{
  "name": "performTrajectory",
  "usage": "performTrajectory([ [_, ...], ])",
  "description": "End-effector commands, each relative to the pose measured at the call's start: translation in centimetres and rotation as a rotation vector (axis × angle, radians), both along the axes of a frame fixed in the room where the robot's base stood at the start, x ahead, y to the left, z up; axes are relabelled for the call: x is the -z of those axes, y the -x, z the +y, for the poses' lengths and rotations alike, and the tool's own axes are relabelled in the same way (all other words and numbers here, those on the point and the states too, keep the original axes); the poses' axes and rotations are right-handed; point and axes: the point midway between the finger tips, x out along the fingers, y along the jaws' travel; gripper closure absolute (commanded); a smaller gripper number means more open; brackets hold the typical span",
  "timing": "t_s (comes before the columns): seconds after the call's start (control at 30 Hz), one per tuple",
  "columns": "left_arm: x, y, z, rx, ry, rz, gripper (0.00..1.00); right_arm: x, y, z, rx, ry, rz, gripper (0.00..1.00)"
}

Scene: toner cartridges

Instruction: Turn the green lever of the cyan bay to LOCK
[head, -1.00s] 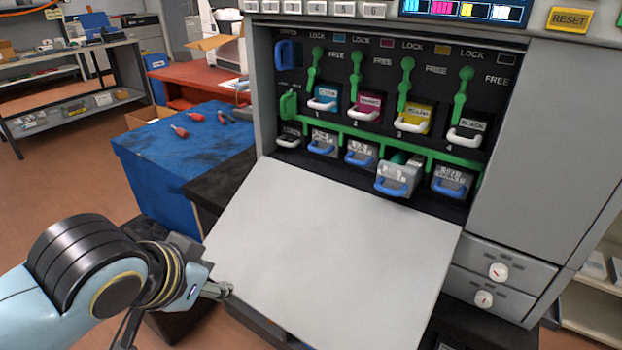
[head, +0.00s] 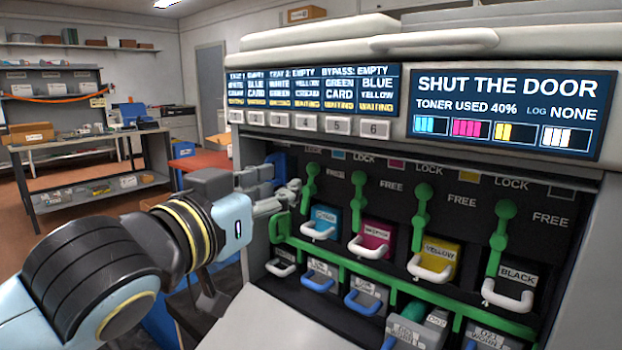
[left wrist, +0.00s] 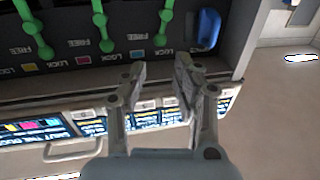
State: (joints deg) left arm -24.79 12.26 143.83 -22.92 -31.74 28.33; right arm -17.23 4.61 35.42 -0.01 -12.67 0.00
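The cyan bay's green lever (head: 309,187) stands nearly upright above the cyan cartridge (head: 322,222) in the head view. In the left wrist view, which looks upside down, its knob (left wrist: 160,40) lies beside the LOCK label, with FREE to the left. My left gripper (head: 286,195) is just left of this lever in the head view, in front of the panel. In the left wrist view the left gripper (left wrist: 160,68) is open, its two fingers apart with nothing between them. The knob shows beyond the fingertips; I see no contact. My right gripper is not in view.
Green levers of the magenta (head: 358,194), yellow (head: 421,218) and black (head: 502,240) bays stand to the right. A blue handle (left wrist: 208,27) is beside the cyan lever. The screen (head: 512,110) reads SHUT THE DOOR. The lowered door (head: 265,325) lies below.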

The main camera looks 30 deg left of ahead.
Motion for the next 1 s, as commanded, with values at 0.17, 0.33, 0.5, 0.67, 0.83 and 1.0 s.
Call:
performTrajectory([
  [0.17,0.3,-3.4,0.4,0.001,-0.002,-0.004,0.70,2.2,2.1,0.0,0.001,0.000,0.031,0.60],
  [0.33,-0.1,-6.5,0.7,0.001,0.000,0.001,0.70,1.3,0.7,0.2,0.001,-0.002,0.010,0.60],
  [0.5,0.0,-8.2,0.9,0.001,-0.002,0.002,0.70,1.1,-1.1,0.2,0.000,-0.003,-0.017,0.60],
  [0.67,0.1,-8.7,1.0,0.002,-0.001,0.003,0.70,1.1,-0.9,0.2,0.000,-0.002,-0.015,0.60],
  [0.83,0.1,-8.7,1.0,0.002,-0.001,0.003,0.70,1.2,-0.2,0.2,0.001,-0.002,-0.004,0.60],
  [1.0,0.1,-8.7,1.0,0.002,-0.002,0.003,0.90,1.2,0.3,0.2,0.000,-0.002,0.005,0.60],
])
